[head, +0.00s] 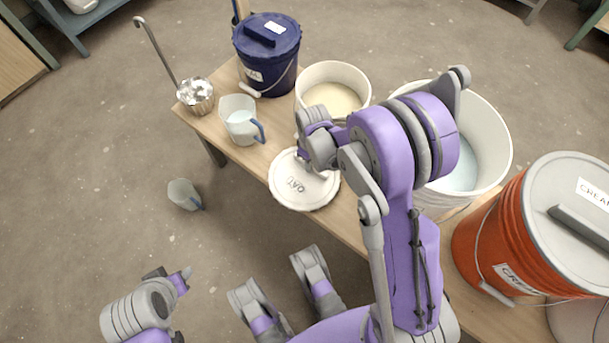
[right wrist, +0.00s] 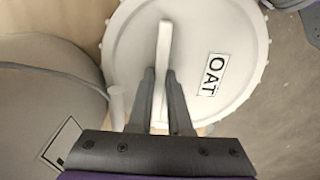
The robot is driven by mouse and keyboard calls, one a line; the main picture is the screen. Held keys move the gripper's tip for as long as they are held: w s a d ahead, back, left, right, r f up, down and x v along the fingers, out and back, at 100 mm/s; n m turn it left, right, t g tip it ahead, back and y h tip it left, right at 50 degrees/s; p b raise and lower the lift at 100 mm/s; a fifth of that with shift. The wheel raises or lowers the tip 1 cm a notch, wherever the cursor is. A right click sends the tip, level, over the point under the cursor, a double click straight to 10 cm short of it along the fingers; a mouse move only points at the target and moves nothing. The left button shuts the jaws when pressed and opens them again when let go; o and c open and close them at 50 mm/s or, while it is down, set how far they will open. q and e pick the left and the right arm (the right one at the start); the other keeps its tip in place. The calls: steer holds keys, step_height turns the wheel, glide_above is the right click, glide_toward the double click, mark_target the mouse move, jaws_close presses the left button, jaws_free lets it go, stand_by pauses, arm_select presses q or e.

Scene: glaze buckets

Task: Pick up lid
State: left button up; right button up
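The lid (head: 297,193) is a round off-white disc marked OAT, lying flat by the wooden table's near-left edge and partly past it. In the right wrist view the lid (right wrist: 239,50) shows its raised bar handle (right wrist: 164,45). My right gripper (right wrist: 160,78) has its two fingers on either side of this handle, with the bar filling the gap at the tips; it looks shut on it. In the head view my right arm hides the gripper's fingers and the lid's upper right edge. My left gripper (head: 178,283) is low at the left, away from the table; its opening is unclear.
On the table (head: 345,217) stand an open cream-filled bucket (head: 309,77), a larger white bucket (head: 499,145), a lidded blue bucket (head: 269,75), a jug (head: 238,120) and a lidded orange bucket (head: 489,238). A ladle (head: 160,54) is at the far-left corner. A cup (head: 181,194) is on the floor.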

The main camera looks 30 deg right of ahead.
jaws_close()
